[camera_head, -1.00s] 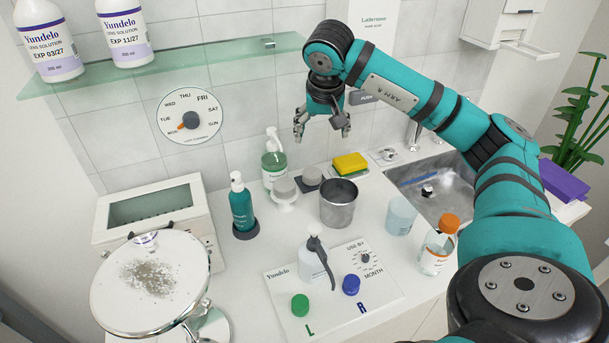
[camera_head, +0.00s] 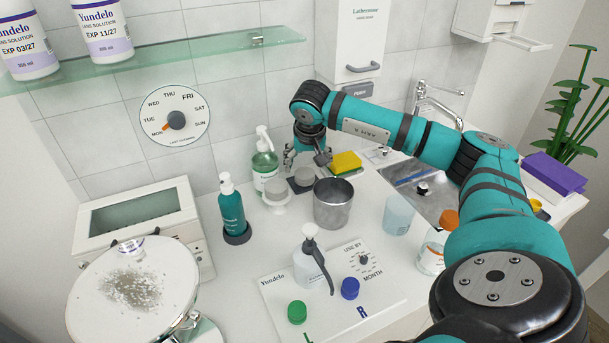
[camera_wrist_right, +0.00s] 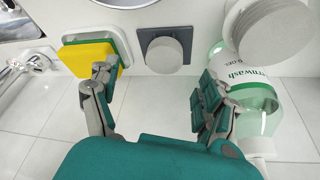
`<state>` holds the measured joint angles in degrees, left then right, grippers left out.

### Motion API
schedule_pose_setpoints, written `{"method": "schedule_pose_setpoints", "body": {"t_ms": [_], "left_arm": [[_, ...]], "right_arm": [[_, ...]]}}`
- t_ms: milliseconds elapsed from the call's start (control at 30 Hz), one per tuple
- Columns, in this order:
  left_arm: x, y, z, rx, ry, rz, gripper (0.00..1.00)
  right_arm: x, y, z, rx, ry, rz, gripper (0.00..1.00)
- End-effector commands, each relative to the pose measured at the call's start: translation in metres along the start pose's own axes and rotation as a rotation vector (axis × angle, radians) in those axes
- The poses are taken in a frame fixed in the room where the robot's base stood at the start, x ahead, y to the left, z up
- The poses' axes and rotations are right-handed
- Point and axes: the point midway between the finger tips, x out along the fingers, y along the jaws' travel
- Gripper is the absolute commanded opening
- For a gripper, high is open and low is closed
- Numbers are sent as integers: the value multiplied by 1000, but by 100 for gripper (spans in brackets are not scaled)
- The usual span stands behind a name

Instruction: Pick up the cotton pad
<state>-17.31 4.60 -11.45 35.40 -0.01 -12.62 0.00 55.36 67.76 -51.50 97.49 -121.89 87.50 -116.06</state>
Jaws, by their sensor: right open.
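A round pale grey pad (camera_head: 304,176) lies on a dark square plate (camera_head: 291,185); in the right wrist view the pad (camera_wrist_right: 164,56) lies just beyond the gap between the fingertips. Other round grey pads (camera_head: 276,187) are stacked on a white stand to its left, also at the upper right of the wrist view (camera_wrist_right: 275,28). I cannot tell which the task means. My right gripper (camera_head: 308,161) is open and empty, low above and behind the plate; its fingers (camera_wrist_right: 155,80) do not appear to touch the pad. My left gripper is not in view.
A green pump bottle (camera_head: 265,168) stands close left of my right gripper; a yellow sponge (camera_head: 346,162) lies close right. A metal cup (camera_head: 332,207) stands in front. A sink (camera_head: 425,193) is further right. A glass shelf (camera_head: 190,58) holds bottles above left.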

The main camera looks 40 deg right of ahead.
Motion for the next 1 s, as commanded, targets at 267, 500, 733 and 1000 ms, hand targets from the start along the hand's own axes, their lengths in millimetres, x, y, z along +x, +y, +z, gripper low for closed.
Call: {"method": "schedule_pose_setpoints", "body": {"t_ms": [267,500,733,1000], "left_arm": [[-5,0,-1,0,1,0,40],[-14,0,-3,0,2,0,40],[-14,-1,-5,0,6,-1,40],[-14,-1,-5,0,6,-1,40]], "right_arm": [[20,-2,-1,0,-2,1,80],[56,-7,-2,0,-2,3,80],[65,-7,-2,0,0,0,80],[64,-7,-2,0,1,0,59]]}}
